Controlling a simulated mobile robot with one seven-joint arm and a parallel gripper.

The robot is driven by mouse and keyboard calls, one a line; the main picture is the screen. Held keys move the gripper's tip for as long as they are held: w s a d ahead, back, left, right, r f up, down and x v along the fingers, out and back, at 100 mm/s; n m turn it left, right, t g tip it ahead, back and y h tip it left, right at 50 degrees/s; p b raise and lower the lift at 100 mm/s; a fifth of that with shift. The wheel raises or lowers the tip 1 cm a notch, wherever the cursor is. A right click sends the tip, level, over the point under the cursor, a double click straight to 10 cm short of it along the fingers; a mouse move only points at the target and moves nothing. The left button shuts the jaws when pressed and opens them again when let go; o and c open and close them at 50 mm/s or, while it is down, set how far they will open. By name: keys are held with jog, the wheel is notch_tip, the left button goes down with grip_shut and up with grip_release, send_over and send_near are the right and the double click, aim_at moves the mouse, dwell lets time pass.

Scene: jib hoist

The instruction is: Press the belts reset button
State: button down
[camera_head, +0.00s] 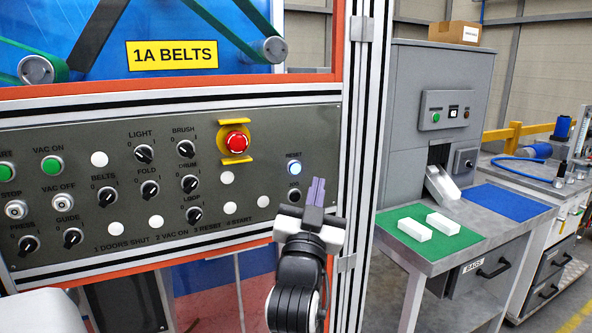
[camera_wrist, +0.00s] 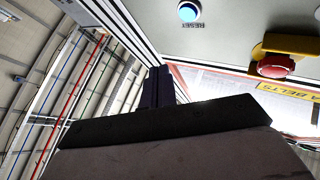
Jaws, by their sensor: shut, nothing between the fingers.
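The reset button (camera_head: 295,168) is a blue lit round button under the label RESET, at the right end of the grey control panel (camera_head: 130,210). It also shows at the top of the wrist view (camera_wrist: 188,11). My gripper (camera_head: 315,190) is just right of the button and slightly lower in the head view, with its purple fingers pointing up and closed together. In the wrist view the fingers (camera_wrist: 158,87) are below the button and clear of it in the picture. The gap to the panel is hard to judge.
A red emergency stop (camera_head: 236,142) in a yellow guard sits left of the reset button. Just below reset is a JOG control (camera_head: 294,195). Several knobs and buttons fill the panel. A vertical metal post (camera_head: 362,130) stands right of it, and a grey bench (camera_head: 450,235) beyond.

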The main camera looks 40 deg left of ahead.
jog(key=shift+w+a+b, duration=0.15)
jog(key=shift+w+a, duration=0.25)
jog(key=shift+a, duration=0.55)
jog(key=shift+w+a+b, duration=0.2)
jog(key=shift+w+a, duration=0.2)
jog(key=shift+a, duration=0.6)
jog(key=shift+w+a+b, duration=0.15)
jog(key=shift+w+a, duration=0.25)
jog(key=shift+a, duration=0.55)
jog(key=shift+a, duration=0.1)
jog(key=shift+w+a, duration=0.15)
jog(key=shift+a, duration=0.15)
jog(key=shift+w+a+b, duration=0.15)
jog(key=shift+a+b, duration=0.25)
dwell(0.5)
jog(key=shift+s+d, duration=0.3)
jog(key=shift+d, duration=0.45)
jog(key=d, duration=0.1)
jog(key=s+d, duration=0.1)
jog(key=d, duration=0.1)
jog(key=s+d, duration=0.1)
jog(key=shift+d, duration=0.35)
